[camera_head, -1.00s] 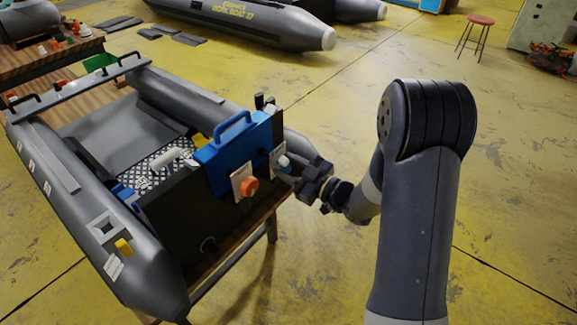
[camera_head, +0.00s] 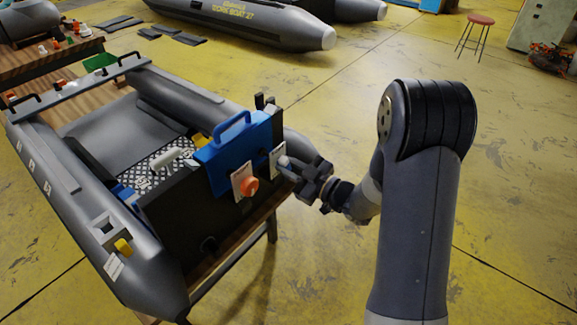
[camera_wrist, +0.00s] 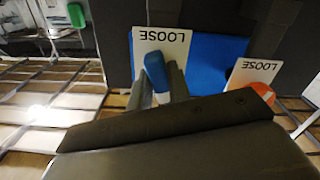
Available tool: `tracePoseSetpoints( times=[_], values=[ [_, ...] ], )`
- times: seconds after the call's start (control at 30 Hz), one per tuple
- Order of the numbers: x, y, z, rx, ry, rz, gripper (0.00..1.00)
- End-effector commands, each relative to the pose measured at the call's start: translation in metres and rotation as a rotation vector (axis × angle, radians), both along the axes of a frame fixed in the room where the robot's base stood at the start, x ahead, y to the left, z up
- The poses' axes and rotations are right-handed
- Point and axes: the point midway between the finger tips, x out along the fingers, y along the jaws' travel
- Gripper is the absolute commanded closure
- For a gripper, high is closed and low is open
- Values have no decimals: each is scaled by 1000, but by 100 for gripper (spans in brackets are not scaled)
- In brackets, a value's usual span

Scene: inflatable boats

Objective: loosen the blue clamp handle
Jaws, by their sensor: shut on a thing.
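The blue clamp handle (camera_wrist: 155,68) shows in the wrist view in front of a white plate (camera_wrist: 160,42) marked LOOSE, whose lettering appears upside down. My gripper (camera_wrist: 158,82) has one finger on each side of the handle and is shut on it. In the head view my gripper (camera_head: 288,166) is at the white plate (camera_head: 277,160) on the right of the boat's dark transom. The blue handle itself is hidden or too small to make out there. The handle looks slightly tilted in the wrist view.
An orange knob (camera_head: 249,186) on its own plate sits just left of my gripper in the head view. A blue bracket (camera_head: 233,150) straddles the transom. The grey boat (camera_head: 65,190) rests on a wooden stand.

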Motion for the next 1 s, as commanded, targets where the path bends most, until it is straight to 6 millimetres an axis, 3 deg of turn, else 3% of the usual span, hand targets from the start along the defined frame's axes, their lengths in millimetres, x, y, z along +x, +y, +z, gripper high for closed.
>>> tracePoseSetpoints(
  times=[0.47, 1.0],
  values=[
    [0, 0, -1, -7, -9, 0, 100],
    [0, 0, -4, -166, -216, 1, 100]
  ],
)
